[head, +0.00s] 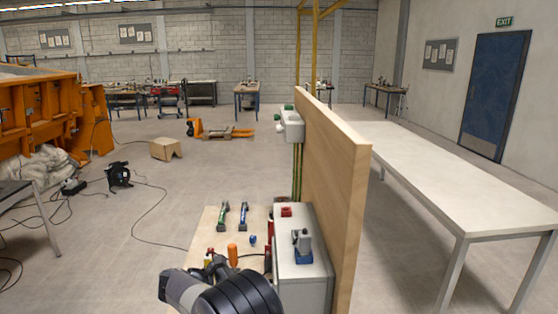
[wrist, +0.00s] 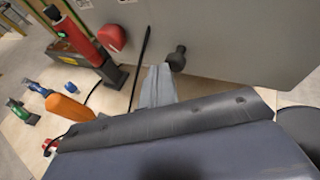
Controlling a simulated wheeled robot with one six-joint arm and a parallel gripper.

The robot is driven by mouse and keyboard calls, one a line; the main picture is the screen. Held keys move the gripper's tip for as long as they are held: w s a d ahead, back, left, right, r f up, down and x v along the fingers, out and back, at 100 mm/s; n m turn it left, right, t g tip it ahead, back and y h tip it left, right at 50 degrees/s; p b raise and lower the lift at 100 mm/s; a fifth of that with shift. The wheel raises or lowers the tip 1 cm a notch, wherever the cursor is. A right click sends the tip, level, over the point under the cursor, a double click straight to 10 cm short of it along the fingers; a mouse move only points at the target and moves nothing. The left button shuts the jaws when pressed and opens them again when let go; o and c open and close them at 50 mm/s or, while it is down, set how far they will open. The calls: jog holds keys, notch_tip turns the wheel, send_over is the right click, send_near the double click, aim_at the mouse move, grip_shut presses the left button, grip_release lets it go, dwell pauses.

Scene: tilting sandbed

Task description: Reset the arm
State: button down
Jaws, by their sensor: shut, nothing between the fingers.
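My arm (head: 235,292) reaches in at the bottom of the head view, beside a grey box; its gripper end is not clear there. In the wrist view my gripper (wrist: 157,72) shows as narrow grey fingers, shut and empty, pointing at the grey box face near a black knob (wrist: 177,57). I cannot tell whether the fingertips touch the face. The dark wrist body fills the lower part of the wrist view and hides what lies behind it.
The grey box (head: 318,290) carries a blue-based device (head: 302,247). A wooden panel (head: 335,165) stands right of it. In the wrist view a red button (wrist: 111,38), a red cylinder (wrist: 75,35) and an orange object (wrist: 68,108) are close. Open floor (head: 150,215) lies left.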

jog(key=shift+f, duration=0.15)
dwell(0.3)
